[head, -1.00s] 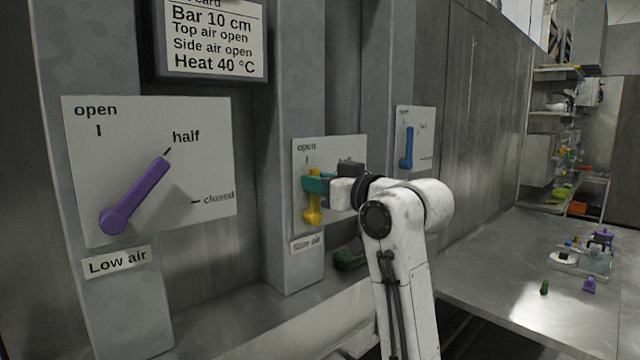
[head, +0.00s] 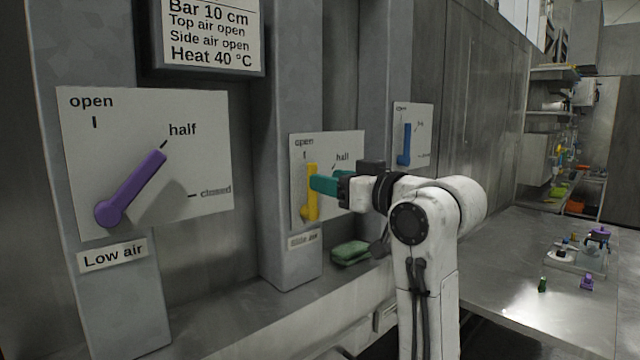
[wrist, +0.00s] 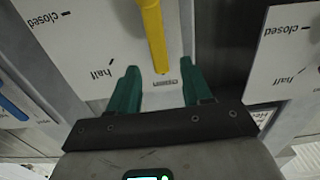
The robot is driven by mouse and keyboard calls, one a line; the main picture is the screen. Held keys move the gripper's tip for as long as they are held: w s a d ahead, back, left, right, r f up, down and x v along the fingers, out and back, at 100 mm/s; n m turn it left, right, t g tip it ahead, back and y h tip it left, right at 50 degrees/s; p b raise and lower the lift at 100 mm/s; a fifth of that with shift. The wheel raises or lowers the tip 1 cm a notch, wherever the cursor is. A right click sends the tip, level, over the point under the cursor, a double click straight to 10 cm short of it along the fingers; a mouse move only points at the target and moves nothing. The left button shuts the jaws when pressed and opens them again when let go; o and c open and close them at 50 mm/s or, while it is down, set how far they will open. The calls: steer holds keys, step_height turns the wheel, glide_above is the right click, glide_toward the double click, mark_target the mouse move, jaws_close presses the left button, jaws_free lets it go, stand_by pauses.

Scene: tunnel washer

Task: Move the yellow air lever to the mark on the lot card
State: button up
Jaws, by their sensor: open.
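The yellow lever (head: 311,195) on the middle plate (head: 347,160) points straight up at the "open" mark. The lever also shows in the wrist view (wrist: 153,35), upside down, with its tip near the word "open". My gripper (head: 316,182) has teal fingers and is just right of the lever's upper part in the head view. In the wrist view my gripper (wrist: 159,72) is open, with one finger on each side of the lever's tip line and gaps on both sides. The lot card (head: 210,35) reads "Side air open".
A purple lever (head: 130,190) on the left plate points at "half". A blue lever (head: 404,145) is on the far right plate. A green pad (head: 350,252) lies on the ledge below. A metal table (head: 500,285) with small items stands at the right.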

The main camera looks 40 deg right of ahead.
steer(key=s+b, duration=0.1)
steer(key=s, duration=0.5)
steer(key=shift+s+d, duration=0.1)
stand_by(0.4)
steer(key=s+a+f+m+g, duration=0.1)
steer(key=s+a+f+g, duration=0.15)
steer(key=f, duration=0.95)
steer(key=s+a+f+g, duration=0.1)
steer(key=a+f+g, duration=0.2)
steer(key=f, duration=1)
steer(key=s+a+f+m+g, duration=0.1)
steer(key=a+f+g, duration=0.2)
steer(key=f, duration=0.9)
steer(key=s+a+f+g, duration=0.2)
steer(key=s+f+g, duration=0.2)
steer(key=s+f, duration=0.6)
steer(key=s+a+f+g, duration=0.2)
steer(key=s+f+g, duration=0.2)
steer(key=s+f, duration=0.5)
steer(key=s, duration=0.5)
steer(key=shift+a+f+n+h, duration=0.35)
steer(key=shift+f+n+h, duration=0.05)
